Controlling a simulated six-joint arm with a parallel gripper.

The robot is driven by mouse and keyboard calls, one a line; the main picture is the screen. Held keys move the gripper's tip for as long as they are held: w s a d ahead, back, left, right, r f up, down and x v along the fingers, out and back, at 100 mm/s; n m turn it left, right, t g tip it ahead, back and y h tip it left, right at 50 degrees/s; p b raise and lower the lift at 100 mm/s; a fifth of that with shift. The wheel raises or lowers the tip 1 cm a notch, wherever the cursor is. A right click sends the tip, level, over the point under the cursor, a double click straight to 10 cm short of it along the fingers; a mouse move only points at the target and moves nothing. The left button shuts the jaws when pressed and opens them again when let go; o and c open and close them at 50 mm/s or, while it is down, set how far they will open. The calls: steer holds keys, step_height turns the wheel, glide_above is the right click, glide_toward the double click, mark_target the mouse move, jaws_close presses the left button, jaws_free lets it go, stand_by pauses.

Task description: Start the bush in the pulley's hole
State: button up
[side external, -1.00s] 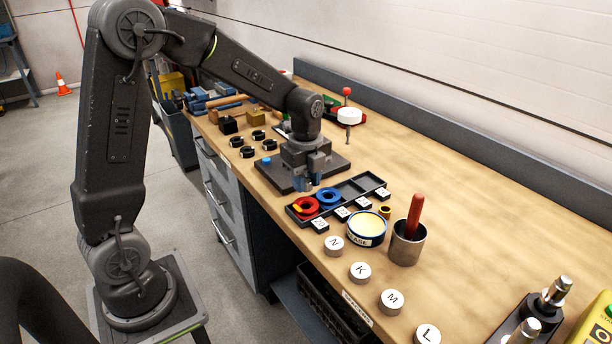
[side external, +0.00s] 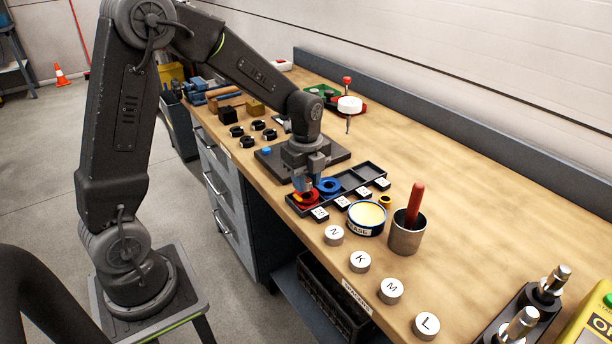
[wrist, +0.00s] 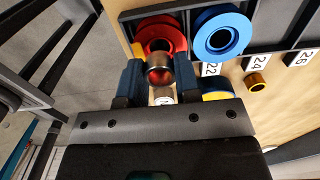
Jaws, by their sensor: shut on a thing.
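My gripper (side external: 303,183) is shut on the bush and hangs over the red pulley (side external: 309,197) at the near-left end of the black tray. In the wrist view, the bush (wrist: 159,69) shows as a shiny metal cylinder with red reflections between the two blue fingertips. The red pulley (wrist: 161,34) lies just beyond it in that view, with a yellow part at its left edge. The bush overlaps the pulley's near edge in the picture; I cannot tell whether they touch. The blue pulley (side external: 329,187) sits beside the red one, its hole open.
The black tray (side external: 370,169) has empty compartments to the right, with number tags along its near side. A brass ring (side external: 385,199), a grease tin (side external: 367,216) and a metal cup (side external: 407,234) stand close by. Several lettered round caps (side external: 360,262) line the front edge.

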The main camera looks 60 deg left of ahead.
steer(key=shift+f, duration=0.65)
steer(key=shift+f, duration=0.45)
steer(key=o, duration=1)
steer(key=shift+s+f, duration=0.1)
step_height(320, 180, up, 8)
steer(key=shift+r, duration=0.2)
stand_by(0.3)
steer(key=s+d+r+n+t, duration=0.2)
steer(key=s+d+r+n, duration=0.2)
steer(key=s+n, duration=0.5)
steer(key=s+d+r+n+t, duration=0.3)
steer(key=s+d+r+n, duration=0.1)
steer(key=s+n, duration=0.5)
steer(key=shift+d+r+t, duration=0.2)
steer(key=shift+r+t, duration=0.1)
